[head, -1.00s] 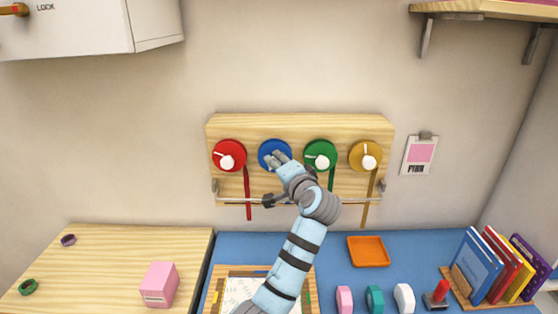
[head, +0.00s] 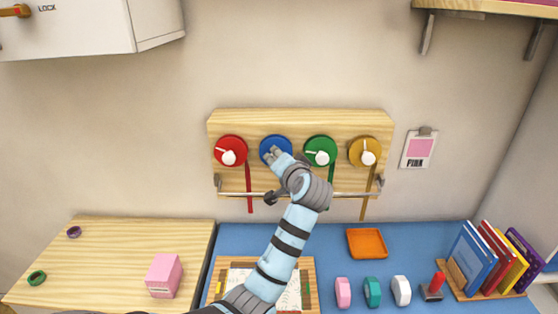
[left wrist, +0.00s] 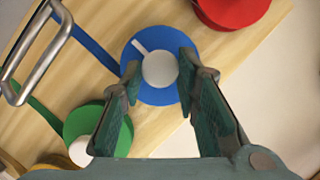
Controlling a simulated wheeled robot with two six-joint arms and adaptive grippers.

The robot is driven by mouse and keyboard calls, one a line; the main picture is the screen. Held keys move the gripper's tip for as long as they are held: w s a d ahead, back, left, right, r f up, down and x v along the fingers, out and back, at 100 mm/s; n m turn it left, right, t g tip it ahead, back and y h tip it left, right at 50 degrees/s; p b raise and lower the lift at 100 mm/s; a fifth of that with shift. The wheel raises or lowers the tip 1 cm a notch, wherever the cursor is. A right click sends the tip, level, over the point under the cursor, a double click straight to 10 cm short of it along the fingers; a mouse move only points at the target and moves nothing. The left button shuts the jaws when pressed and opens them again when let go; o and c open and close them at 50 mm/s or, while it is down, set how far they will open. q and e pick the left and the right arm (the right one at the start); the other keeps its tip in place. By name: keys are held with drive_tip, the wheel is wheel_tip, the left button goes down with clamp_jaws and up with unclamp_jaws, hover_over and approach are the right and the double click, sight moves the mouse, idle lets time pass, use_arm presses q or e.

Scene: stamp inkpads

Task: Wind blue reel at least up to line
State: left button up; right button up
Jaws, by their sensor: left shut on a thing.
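The blue reel (head: 276,140) is mounted on the wooden wall board, between the red and green reels. My left gripper (head: 272,155) is at its front, and its arm covers the area below. In the left wrist view the blue reel (left wrist: 150,93) has a white knob (left wrist: 159,69) with a short pointer. The left gripper (left wrist: 160,72) has its fingers on both sides of this knob, shut on it. A blue strip (left wrist: 88,42) runs from the reel toward a metal bar (left wrist: 45,50). The strip's free end is hidden in the head view. My right gripper is not in view.
The red (head: 231,143), green (head: 320,140) and yellow (head: 365,142) reels have hanging strips. Below are a blue desk with an orange tray (head: 367,244), books (head: 475,258) and stamps, and a wooden top with a pink box (head: 164,275). A pink card (head: 419,149) hangs at right.

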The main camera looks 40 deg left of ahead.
use_arm(q)
drive_tip(key=o, duration=1.2)
drive_tip(key=v, duration=0.7)
drive_tip(key=shift+s+d+r, duration=0.1)
drive_tip(key=shift+d, duration=0.1)
drive_tip(key=shift+a, duration=0.1)
